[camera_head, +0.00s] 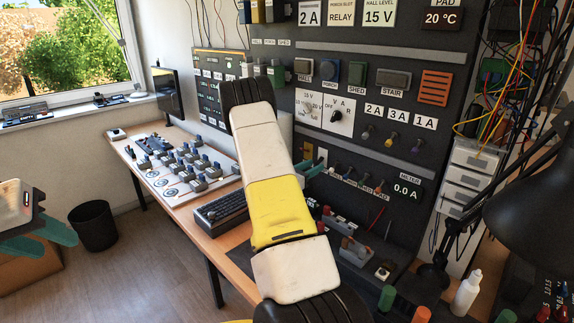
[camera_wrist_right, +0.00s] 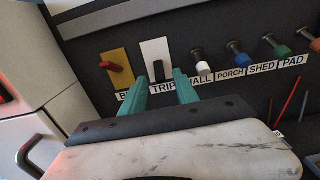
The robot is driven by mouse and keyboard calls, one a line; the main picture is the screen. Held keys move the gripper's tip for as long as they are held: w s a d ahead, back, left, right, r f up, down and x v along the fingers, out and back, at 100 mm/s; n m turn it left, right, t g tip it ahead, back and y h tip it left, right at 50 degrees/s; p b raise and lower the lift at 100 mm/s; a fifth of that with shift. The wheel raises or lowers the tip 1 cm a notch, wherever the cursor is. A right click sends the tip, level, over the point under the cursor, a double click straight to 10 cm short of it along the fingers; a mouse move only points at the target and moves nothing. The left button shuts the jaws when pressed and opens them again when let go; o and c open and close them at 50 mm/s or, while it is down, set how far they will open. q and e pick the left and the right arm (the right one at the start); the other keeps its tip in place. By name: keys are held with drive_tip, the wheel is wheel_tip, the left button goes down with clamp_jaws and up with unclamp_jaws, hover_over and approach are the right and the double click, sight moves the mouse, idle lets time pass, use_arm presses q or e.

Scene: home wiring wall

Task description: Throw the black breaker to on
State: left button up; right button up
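The black breaker (camera_wrist_right: 158,70) is a small black lever on a white plate above the TRIP label, in the right wrist view. The two teal fingers of my right gripper (camera_wrist_right: 158,80) are apart, with their tips just below and to either side of the lever. I cannot tell whether they touch it. In the head view my right gripper (camera_head: 312,168) is partly hidden behind my own arm at the wall panel, and the black lever cannot be made out. My left gripper (camera_head: 42,238) is at the far left, its teal fingers apart and empty, away from the panel.
A red lever (camera_wrist_right: 111,67) on a yellow plate is left of the breaker. White (camera_wrist_right: 197,55), blue (camera_wrist_right: 236,48) and green (camera_wrist_right: 272,42) knobs stick out to its right. A black lamp (camera_head: 530,200) stands at right.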

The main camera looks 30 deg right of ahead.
drive_tip(key=shift+w+d, duration=0.1)
drive_tip(key=shift+d, duration=0.35)
clamp_jaws()
